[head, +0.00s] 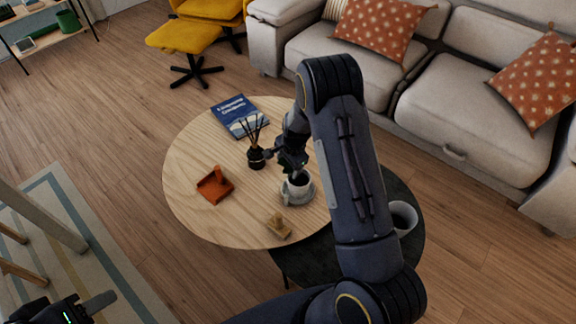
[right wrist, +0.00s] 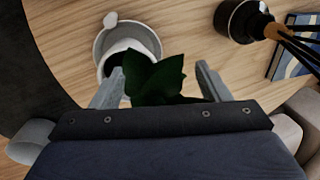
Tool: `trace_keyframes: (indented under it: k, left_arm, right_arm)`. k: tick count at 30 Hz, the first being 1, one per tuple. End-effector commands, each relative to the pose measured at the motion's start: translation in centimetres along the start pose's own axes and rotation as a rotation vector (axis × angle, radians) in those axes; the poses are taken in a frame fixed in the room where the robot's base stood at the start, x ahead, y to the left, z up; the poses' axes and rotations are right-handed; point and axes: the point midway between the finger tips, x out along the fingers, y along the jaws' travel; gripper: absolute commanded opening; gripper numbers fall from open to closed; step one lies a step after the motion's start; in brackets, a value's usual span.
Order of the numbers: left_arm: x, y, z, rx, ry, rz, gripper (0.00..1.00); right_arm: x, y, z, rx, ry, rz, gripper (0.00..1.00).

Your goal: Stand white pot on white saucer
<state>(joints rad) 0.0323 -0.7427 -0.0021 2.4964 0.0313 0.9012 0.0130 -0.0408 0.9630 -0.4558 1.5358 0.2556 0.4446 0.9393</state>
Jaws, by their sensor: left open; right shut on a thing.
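The white pot (head: 299,188) with a green plant is at the front right of the round wooden table. It is over the pale saucer (head: 284,198), whose rim shows around it; I cannot tell whether the two touch. In the right wrist view the pot (right wrist: 122,47) lies within the saucer's rim (right wrist: 150,35), and leaves (right wrist: 155,78) hide part of it. My right gripper (head: 294,172) is shut on the pot, its fingers either side of the leaves (right wrist: 160,70). My left gripper (head: 76,309) is open and empty at the lower left, away from the table.
A black reed diffuser (head: 256,158), a blue book (head: 238,114), an orange tray (head: 215,186) and a small tan object (head: 278,226) are on the wooden table. A grey-white cup (head: 404,217) stands on the dark lower table (head: 322,262). A sofa (head: 450,85) is behind.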

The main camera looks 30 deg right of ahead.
Motion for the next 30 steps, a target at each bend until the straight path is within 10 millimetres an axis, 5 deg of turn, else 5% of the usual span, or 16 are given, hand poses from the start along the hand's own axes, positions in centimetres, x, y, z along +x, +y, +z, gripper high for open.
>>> trace_keyframes:
  k: [13,14,18,30]
  left_arm:
    - [0.4,-0.2,0.2,0.000,0.000,0.000,0.43]
    - [0.2,-0.1,0.1,0.000,0.000,0.000,0.43]
    - [0.2,-0.1,0.1,0.000,0.000,0.000,0.43]
    - [-0.1,0.0,0.0,0.000,0.000,0.000,0.43]
  right_arm:
    - [1.4,0.2,0.0,0.000,0.002,-0.004,0.32]
    - [1.3,0.2,0.0,0.000,0.001,-0.003,0.73]
    - [1.3,0.2,0.0,0.000,0.001,-0.003,0.91]
    - [0.3,0.1,0.0,-0.001,0.002,-0.004,0.91]
